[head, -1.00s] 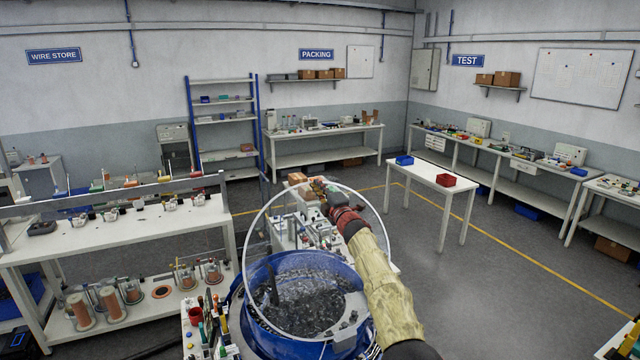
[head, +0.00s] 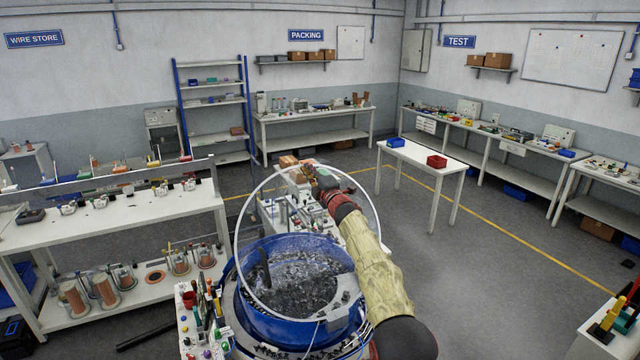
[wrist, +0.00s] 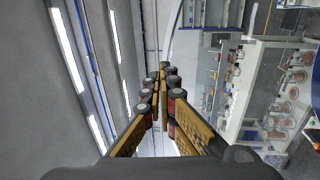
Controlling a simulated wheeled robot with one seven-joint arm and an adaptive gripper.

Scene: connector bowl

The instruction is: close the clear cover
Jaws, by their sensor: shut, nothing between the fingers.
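The clear cover (head: 262,212) is a round see-through disc with a pale rim. In the head view it stands raised and steeply tilted over the blue bowl (head: 262,328), which holds many small dark parts. My gripper (head: 314,178) is at the upper part of the cover, with my arm reaching up from the lower right. Whether it touches the cover I cannot tell. In the wrist view my gripper (wrist: 163,76) has its fingers together with nothing between them. A pale curved edge, possibly the cover's rim, passes beyond the fingertips.
A narrow bench with tools (head: 200,318) stands close at the bowl's left. A machine bench (head: 290,208) lies behind the cover. A white table (head: 425,157) with a blue and a red bin stands to the right. The floor right of my arm is clear.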

